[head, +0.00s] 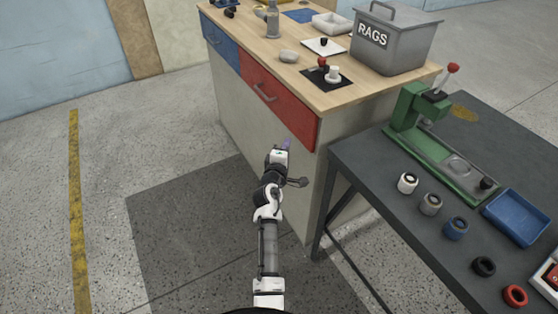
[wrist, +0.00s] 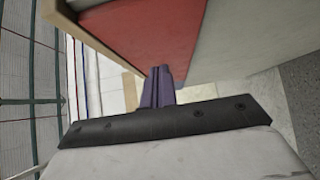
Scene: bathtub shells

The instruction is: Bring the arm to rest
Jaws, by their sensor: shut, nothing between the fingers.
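My gripper (head: 286,145) is at the end of my white and grey arm, which reaches forward over the floor in the head view. It is in front of the wooden-topped cabinet, near the red drawer (head: 272,99). In the wrist view its purple fingers (wrist: 158,88) are together with nothing between them. The red drawer front (wrist: 150,35) fills the upper middle there. I cannot tell the exact gap between fingers and cabinet.
A dark workbench (head: 400,225) at the right holds a green press (head: 425,135), several rings and a blue tray (head: 517,217). The wooden cabinet top (head: 290,75) carries a grey RAGS bin (head: 395,45) and small items. Open floor lies to the left.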

